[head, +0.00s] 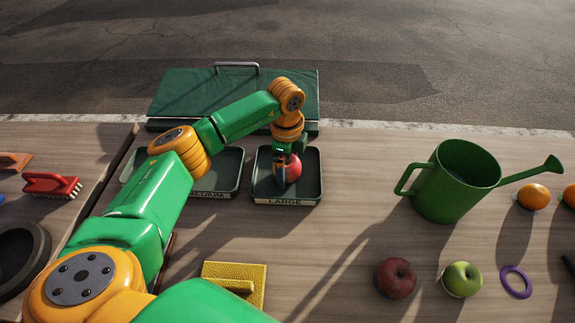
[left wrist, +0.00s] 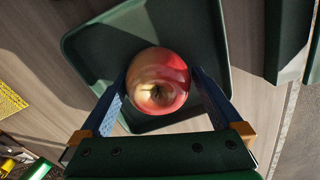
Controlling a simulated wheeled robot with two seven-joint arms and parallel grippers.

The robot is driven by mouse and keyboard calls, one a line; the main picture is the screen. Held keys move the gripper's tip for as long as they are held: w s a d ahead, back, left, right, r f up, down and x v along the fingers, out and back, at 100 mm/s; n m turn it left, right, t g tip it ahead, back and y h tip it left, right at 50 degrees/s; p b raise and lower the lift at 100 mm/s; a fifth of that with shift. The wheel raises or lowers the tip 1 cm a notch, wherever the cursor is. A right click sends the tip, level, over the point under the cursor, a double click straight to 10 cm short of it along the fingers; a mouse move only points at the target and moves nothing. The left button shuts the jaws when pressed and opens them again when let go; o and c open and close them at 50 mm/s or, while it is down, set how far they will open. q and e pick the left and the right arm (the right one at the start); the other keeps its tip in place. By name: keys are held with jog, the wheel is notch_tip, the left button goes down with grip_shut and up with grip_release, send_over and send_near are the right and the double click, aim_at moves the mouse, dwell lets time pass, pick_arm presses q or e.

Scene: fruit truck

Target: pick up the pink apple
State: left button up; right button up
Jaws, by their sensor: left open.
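The pink apple (head: 294,168) sits in the dark green tray labelled LARGE (head: 286,201). In the left wrist view the apple (left wrist: 158,80) is pink-red with a pale yellow side, and its stem hollow faces the camera. The same tray shows beneath it (left wrist: 95,45). My left gripper (head: 283,176) is lowered into the tray at the apple. In the left wrist view the open blue fingers (left wrist: 160,88) stand on either side of the apple's lower part. I cannot tell whether they touch it. My right gripper is not in view.
A tray labelled MEDIUM (head: 213,194) is left of the LARGE tray, partly behind my arm. A green watering can (head: 455,185), a dark red apple (head: 395,278), a green apple (head: 462,279) and a purple ring (head: 515,282) are right.

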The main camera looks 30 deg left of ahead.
pick_arm(q)
jog(key=shift+s+r, duration=0.1)
jog(key=c, duration=1.3)
jog(key=shift+o, duration=0.2)
